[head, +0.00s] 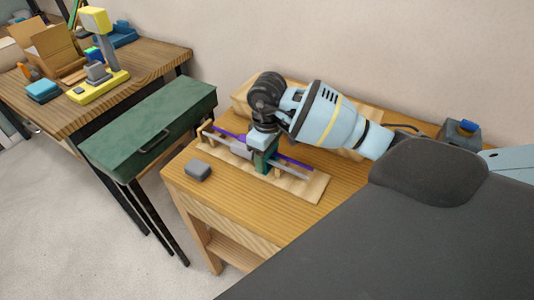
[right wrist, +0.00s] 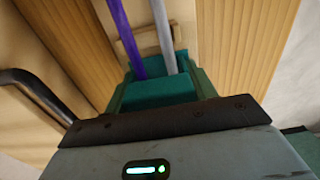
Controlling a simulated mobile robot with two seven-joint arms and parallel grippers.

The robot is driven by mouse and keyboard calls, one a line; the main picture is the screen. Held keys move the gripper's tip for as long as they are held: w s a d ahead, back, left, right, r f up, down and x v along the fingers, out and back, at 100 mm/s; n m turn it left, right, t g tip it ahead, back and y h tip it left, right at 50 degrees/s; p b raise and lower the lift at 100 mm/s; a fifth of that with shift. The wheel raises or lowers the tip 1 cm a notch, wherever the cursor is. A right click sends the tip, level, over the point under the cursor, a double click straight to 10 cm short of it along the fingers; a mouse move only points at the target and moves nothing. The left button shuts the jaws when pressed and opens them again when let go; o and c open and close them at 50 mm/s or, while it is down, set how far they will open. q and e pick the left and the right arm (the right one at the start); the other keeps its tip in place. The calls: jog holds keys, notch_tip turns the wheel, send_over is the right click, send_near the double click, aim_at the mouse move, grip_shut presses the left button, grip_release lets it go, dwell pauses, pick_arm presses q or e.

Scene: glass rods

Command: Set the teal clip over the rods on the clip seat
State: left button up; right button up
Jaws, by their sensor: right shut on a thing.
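My right gripper (head: 264,147) points down over the wooden rod board (head: 312,187) and is shut on the teal clip (head: 262,166). In the right wrist view the teal clip (right wrist: 160,92) sits just beyond the dark gripper edge, at the ends of the rods as seen there. A purple rod (head: 296,161) and a grey rod (head: 290,173) run side by side along the board, passing at the clip. The purple rod (right wrist: 124,38) and grey rod (right wrist: 165,35) also show in the right wrist view. The clip seat is hidden, and I cannot tell whether the clip is seated. My left gripper is out of view.
A grey block (head: 197,171) lies on the wooden table (head: 228,200) in front of the board. A green case (head: 150,125) stands left of it. Beyond is another table with a yellow stand (head: 98,88) and a cardboard box (head: 50,45). A wall rises close behind.

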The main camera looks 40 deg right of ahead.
jog(key=o, duration=1)
jog(key=shift+r, duration=0.35)
notch_tip(320, 180, up, 12)
jog(key=shift+f, duration=0.2)
jog(key=shift+s+f, duration=0.1)
